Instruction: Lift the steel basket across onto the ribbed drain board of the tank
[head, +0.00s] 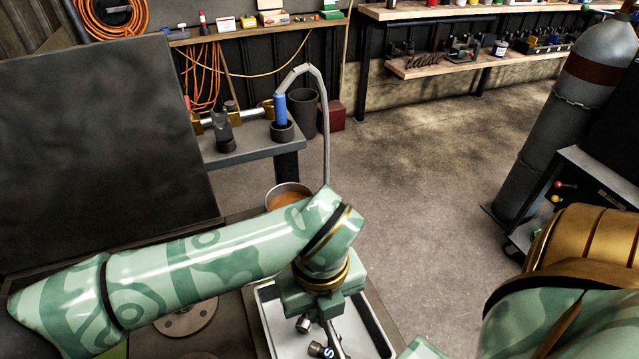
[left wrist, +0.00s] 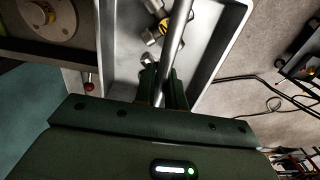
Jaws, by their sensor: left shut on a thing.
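My left arm reaches in from the left in the head view. Its gripper (head: 322,312) points down over a pale, open, straight-walled metal pan (head: 265,318). In the left wrist view its fingers (left wrist: 162,95) are shut on a slanting steel bar, which looks like the handle of the steel basket (left wrist: 177,40). I cannot tell whether the pan is the basket's body or part of the tank. Several metal fittings (left wrist: 153,36) lie in the pan, one with a blue mark. I cannot make out the ribbed drain board. My right gripper is out of view.
A pot with orange contents (head: 288,195) stands just beyond my left forearm. A dark panel (head: 100,140) rises at the left. A grey bench (head: 245,148) holds a shaft and a blue-handled tool. A gas cylinder (head: 570,120) stands at right. The floor between is clear.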

